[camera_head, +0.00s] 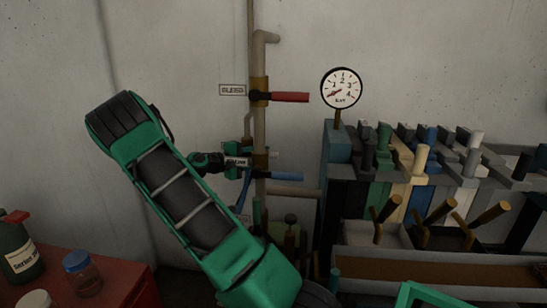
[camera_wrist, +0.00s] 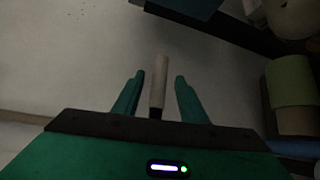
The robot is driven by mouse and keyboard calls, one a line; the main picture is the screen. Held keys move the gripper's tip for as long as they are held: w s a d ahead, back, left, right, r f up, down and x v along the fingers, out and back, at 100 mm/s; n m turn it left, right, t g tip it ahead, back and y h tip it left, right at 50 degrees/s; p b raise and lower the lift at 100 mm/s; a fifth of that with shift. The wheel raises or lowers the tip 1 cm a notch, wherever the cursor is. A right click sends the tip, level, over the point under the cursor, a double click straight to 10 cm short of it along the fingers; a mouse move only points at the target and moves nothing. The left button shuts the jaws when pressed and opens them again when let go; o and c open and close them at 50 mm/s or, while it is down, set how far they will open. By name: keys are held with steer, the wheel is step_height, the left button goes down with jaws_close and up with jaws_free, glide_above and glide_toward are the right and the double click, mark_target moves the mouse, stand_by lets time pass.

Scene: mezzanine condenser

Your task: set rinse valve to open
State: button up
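In the head view, my gripper (camera_head: 240,172) is beside the vertical pipe (camera_head: 260,130), at the height of a valve with a blue handle (camera_head: 286,176). The blue handle points right. Above it, a valve with a red handle (camera_head: 290,97) also points right; its sign appears to read BLEED. A lower sign is mostly hidden by my arm, so I cannot tell which valve is the rinse valve. In the wrist view, my gripper (camera_wrist: 159,76) is open, with a pale rod-like handle (camera_wrist: 159,88) between its fingers and gaps on both sides.
A round gauge (camera_head: 341,88) stands right of the pipe, above a bank of coloured blocks and levers (camera_head: 420,165). A red cabinet top (camera_head: 105,284) with a dark bottle (camera_head: 17,250) and a blue-lidded jar (camera_head: 84,277) is at lower left.

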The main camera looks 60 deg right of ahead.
mark_target(276, 154)
steer(key=x, duration=0.7)
steer(key=shift+s+d, duration=0.1)
steer(key=shift+d, duration=0.2)
jaws_close()
steer(key=shift+a+f, duration=0.1)
steer(key=shift+a, duration=0.1)
steer(key=shift+d, duration=0.1)
